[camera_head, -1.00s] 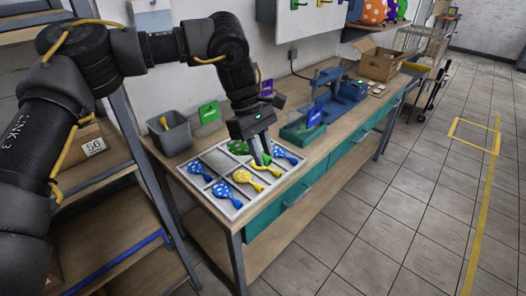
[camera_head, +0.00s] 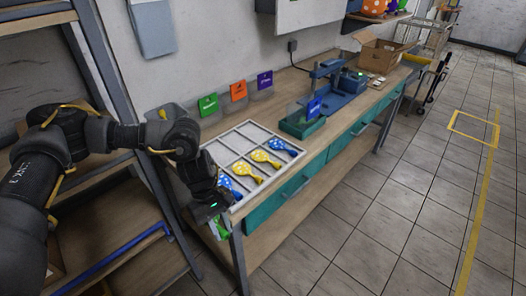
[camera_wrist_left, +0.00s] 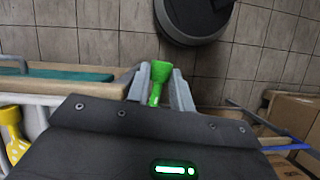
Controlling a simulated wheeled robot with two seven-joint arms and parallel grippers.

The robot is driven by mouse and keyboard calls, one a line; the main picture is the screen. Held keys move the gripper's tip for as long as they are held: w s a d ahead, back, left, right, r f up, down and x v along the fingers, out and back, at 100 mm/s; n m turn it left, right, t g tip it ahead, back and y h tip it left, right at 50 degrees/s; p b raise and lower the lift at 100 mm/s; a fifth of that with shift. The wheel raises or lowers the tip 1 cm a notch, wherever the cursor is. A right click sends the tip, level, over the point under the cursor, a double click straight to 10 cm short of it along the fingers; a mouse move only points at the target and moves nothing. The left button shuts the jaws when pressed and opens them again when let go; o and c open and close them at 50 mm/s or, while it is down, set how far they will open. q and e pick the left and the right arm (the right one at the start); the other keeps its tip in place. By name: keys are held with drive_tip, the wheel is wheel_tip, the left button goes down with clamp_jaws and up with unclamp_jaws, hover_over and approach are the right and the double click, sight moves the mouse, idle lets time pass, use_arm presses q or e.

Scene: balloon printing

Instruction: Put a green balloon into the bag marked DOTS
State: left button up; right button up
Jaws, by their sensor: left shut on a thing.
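My left gripper (camera_head: 213,203) is shut on the neck of a green balloon (camera_wrist_left: 157,82), seen between its fingers in the left wrist view. In the head view the balloon (camera_head: 222,228) hangs below the gripper, off the table's near left edge; the gripper partly hides it. The white divided tray (camera_head: 228,147) on the table holds yellow balloons (camera_head: 246,171) and blue balloons (camera_head: 286,147). Green, orange and purple cards stand behind it; their small writing is unreadable. I cannot make out a bag marked DOTS. My right gripper is out of view.
A green bin (camera_head: 301,126) with a blue card and a blue press (camera_head: 343,88) stand right of the tray. An open cardboard box (camera_head: 381,60) is farther back. A shelf rack stands left, close to my arm.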

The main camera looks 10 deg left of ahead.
use_arm(q)
wheel_tip(320, 180, down, 13)
drive_tip(key=s+a+b, duration=0.1)
drive_tip(key=s+b, duration=0.1)
drive_tip(key=b, duration=0.7)
drive_tip(key=shift+r, duration=0.2)
